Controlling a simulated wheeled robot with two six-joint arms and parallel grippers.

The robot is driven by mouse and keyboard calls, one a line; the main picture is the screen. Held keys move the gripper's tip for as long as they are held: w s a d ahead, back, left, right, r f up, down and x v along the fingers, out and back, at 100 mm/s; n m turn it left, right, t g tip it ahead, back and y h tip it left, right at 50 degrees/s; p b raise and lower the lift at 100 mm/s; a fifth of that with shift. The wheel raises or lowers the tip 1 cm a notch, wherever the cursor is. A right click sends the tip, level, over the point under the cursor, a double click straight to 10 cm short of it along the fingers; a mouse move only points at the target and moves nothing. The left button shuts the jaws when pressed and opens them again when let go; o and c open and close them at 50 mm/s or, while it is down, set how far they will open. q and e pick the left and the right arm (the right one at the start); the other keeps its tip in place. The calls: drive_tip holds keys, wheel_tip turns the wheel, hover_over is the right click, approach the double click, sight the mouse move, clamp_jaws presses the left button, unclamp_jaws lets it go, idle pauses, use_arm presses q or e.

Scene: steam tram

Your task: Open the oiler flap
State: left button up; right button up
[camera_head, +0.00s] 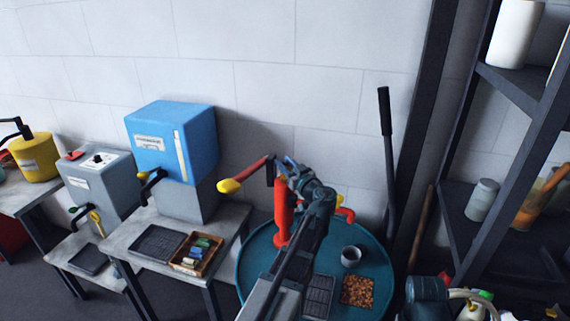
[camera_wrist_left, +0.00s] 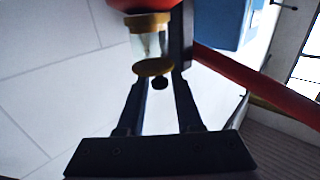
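The oiler shows in the left wrist view as a small clear glass cup (camera_wrist_left: 150,45) with a brass collar, against a red body (camera_wrist_left: 145,3). A brass disc (camera_wrist_left: 153,67), which looks like the flap, covers its end, with a small dark knob (camera_wrist_left: 160,83) beside it. My left gripper (camera_wrist_left: 160,80) is open, its fingertips at either side of the disc and knob. I cannot tell whether they touch. In the head view my left gripper (camera_head: 285,168) is at the top of the red pump-like body (camera_head: 282,212); the arm hides the oiler there.
A red lever with a yellow end (camera_head: 230,186) sticks out left of the gripper. The round teal table (camera_head: 258,258) holds a grey cup (camera_head: 351,256) and a tray of brown bits (camera_head: 357,291). A blue machine (camera_head: 172,140) stands left; a dark shelf (camera_head: 520,95) stands right.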

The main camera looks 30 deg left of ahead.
use_arm(q)
drive_tip(key=shift+a, duration=0.1)
drive_tip(key=shift+c, duration=0.3)
clamp_jaws()
